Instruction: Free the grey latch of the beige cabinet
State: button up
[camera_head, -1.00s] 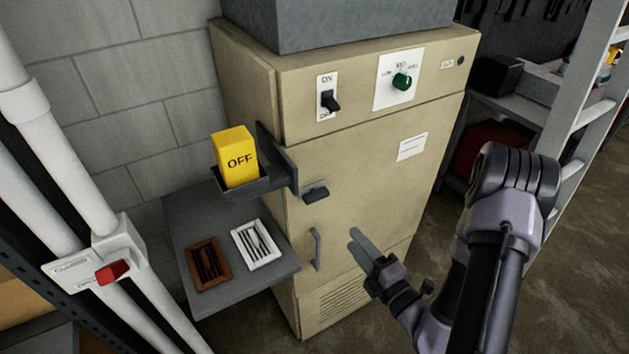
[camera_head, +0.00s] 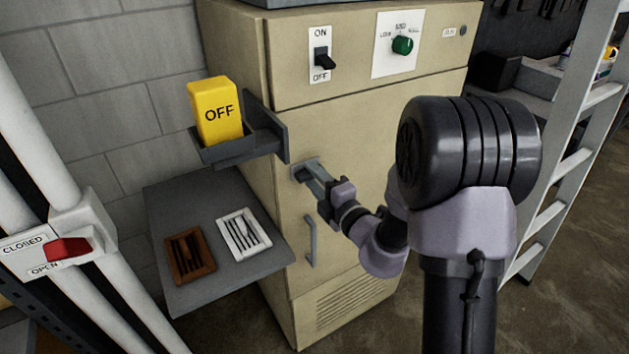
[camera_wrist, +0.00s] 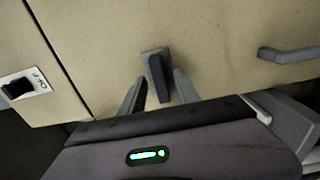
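The beige cabinet (camera_head: 345,120) stands ahead with its door closed. Its small grey latch (camera_wrist: 157,72) sits near the door edge, above the grey door handle (camera_head: 311,240). In the head view my gripper (camera_head: 308,174) is at the latch and largely covers it. In the wrist view my gripper (camera_wrist: 159,86) has its two fingers apart, one on each side of the latch lever. A gap shows at the left finger; the right finger is very close to the lever, and I cannot tell if it touches. The door handle also shows in the wrist view (camera_wrist: 290,54).
A red-handled pipe valve (camera_head: 68,248) is at left, a ladder (camera_head: 570,150) at right.

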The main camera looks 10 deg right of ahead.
jog(key=shift+w, duration=0.1)
grip_shut()
jog(key=shift+n, duration=0.4)
jog(key=n, duration=0.3)
jog(key=shift+n+p, duration=0.3)
jog(key=shift+n, duration=0.1)
jog(key=n, duration=0.4)
jog(key=shift+n+b, duration=0.3)
jog(key=n+b, duration=0.1)
jog(key=n, duration=0.3)
jog(key=shift+f, duration=0.1)
jog(key=n+b, duration=0.2)
jog(key=n, duration=0.2)
jog(key=shift+n, duration=0.5)
